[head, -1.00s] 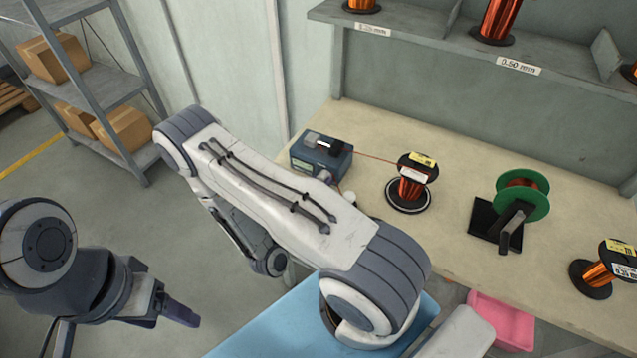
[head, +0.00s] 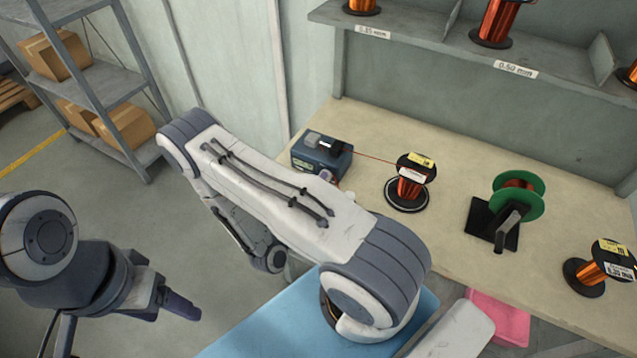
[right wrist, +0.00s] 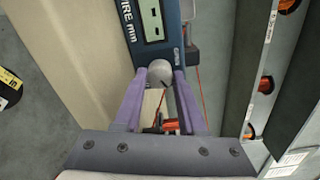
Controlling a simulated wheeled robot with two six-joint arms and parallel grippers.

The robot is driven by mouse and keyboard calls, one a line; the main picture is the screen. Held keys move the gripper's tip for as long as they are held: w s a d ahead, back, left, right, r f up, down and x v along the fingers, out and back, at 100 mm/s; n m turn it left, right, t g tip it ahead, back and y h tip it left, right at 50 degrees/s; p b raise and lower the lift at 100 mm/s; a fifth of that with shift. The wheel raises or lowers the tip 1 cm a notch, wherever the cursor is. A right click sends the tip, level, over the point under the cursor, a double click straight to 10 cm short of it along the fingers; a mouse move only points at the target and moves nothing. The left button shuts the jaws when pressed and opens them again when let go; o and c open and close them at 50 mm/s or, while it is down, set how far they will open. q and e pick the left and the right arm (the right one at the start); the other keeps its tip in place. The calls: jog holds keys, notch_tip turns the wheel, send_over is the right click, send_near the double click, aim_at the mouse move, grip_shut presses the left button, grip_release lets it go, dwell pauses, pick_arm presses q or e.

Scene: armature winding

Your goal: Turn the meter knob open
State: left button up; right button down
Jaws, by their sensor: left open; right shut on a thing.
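The meter is a dark blue box (head: 322,153) on the back left of the workbench, partly behind my right arm in the head view. In the right wrist view, the meter's face (right wrist: 152,25) shows a pale display and "WIRE mm" lettering. Its round pale grey knob (right wrist: 160,72) sits at the meter's near end. My right gripper (right wrist: 161,80) has its purple fingers on either side of the knob and is shut on it. In the head view, my right arm mostly hides this gripper. My left gripper (head: 178,305) is open and empty, away from the bench at lower left.
An orange wire runs from the meter to a copper spool (head: 410,182). A green spool on a stand (head: 517,200) and another copper spool (head: 592,272) are further right on the bench (head: 440,235). A shelf (head: 450,48) with spools hangs above; a pink bin (head: 497,318) is below.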

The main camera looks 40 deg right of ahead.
jog(key=n, duration=0.4)
jog(key=shift+w, duration=0.1)
jog(key=n, duration=0.5)
jog(key=shift+n+p, duration=0.35)
jog(key=shift+n, duration=0.05)
jog(key=n, duration=0.5)
jog(key=shift+f, duration=0.15)
jog(key=n, duration=0.4)
jog(key=shift+n+g, duration=0.3)
jog(key=shift+c, duration=2.4)
grip_release()
jog(key=shift+a, duration=0.1)
